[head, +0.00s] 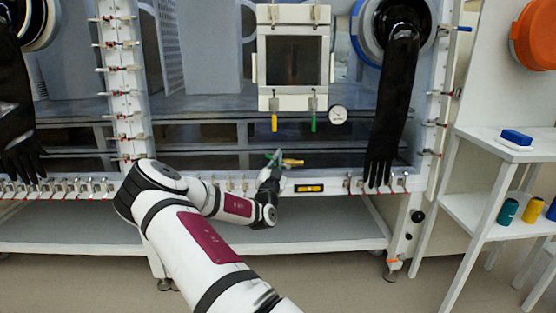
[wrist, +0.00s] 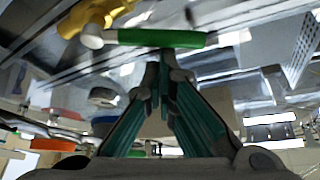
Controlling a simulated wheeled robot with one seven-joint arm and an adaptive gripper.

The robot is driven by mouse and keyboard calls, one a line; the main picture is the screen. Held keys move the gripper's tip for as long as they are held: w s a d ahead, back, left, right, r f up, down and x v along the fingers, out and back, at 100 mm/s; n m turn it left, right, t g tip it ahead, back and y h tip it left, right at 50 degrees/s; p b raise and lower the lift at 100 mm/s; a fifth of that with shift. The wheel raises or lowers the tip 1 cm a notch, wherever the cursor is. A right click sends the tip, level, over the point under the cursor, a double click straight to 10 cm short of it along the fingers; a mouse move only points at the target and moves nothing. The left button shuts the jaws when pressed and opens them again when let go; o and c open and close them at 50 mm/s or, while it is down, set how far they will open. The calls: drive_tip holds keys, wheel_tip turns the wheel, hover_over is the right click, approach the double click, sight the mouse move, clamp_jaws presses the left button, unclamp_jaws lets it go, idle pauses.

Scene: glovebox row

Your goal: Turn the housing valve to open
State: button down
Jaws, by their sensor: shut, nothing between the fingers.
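A brass-yellow valve body (wrist: 95,16) with a long green lever (wrist: 165,38) shows at the top of the wrist view. A pale round end cap sits at the lever's left end. The brass valve (head: 293,162) also shows in the head view, low on the glovebox front, just right of my gripper. My gripper (wrist: 163,62) has its teal fingers closed together, empty, with the tips at the middle of the green lever. I cannot tell whether they touch it. In the head view my gripper (head: 275,157) is small and partly hides the lever.
A framed housing (head: 294,100) above carries a yellow handle (head: 275,123) and a green handle (head: 313,122) hanging down, with a round gauge (head: 338,114) beside them. A black glove (head: 390,110) hangs to the right. A white shelf stand (head: 500,150) stands further right.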

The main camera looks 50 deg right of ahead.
drive_tip(key=shift+w+a+f+n+t+b, duration=0.15)
drive_tip(key=shift+n+t+b, duration=0.25)
drive_tip(key=shift+n, duration=0.4)
drive_tip(key=shift+w+a+f+n+t+y+b, duration=0.15)
drive_tip(key=shift+f+n+t+y+b, duration=0.35)
drive_tip(key=shift+n, duration=0.75)
drive_tip(key=shift+w+a+f+n+t+y+b, duration=0.15)
drive_tip(key=shift+n+t+y+b, duration=0.25)
drive_tip(key=shift+n+t, duration=0.65)
drive_tip(key=shift+a+f+n+t+y+b, duration=0.2)
drive_tip(key=shift+f+n+t+y+b, duration=0.3)
drive_tip(key=shift+n, duration=0.9)
drive_tip(key=shift+r, duration=0.1)
